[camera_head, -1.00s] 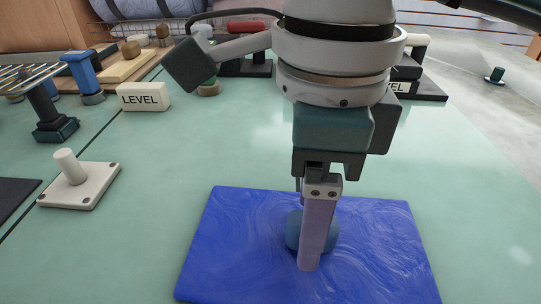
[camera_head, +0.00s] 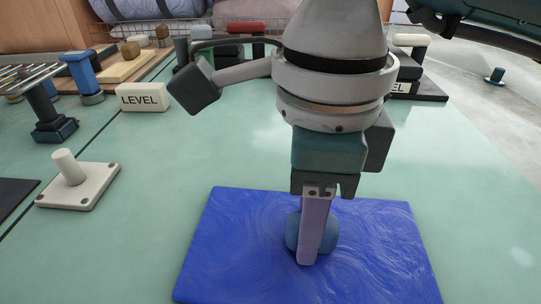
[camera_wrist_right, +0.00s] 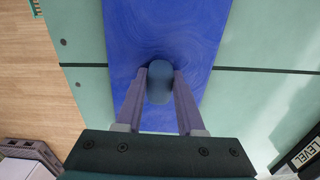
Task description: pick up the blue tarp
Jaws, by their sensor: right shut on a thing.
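The blue tarp (camera_head: 380,250) is a flat blue rectangle with a swirled surface, lying on the pale green table at the front. A rounded darker blue knob (camera_head: 329,232) stands up at its middle. My right gripper (camera_head: 310,258) is above the tarp with its fingers pointing down, shut on the knob. In the right wrist view the tarp (camera_wrist_right: 192,35) runs up the picture, and the knob (camera_wrist_right: 160,85) sits between the two fingertips (camera_wrist_right: 160,78). One finger hides part of the knob in the head view. My left gripper is not in view.
A white plate with a peg (camera_head: 78,185) and a white LEVEL block (camera_head: 143,97) stand to the left. Blue and dark clamp-like posts (camera_head: 54,122) are at the far left. A wire basket with rolled bundles (camera_head: 150,10) is at the back. The table right of the tarp is clear.

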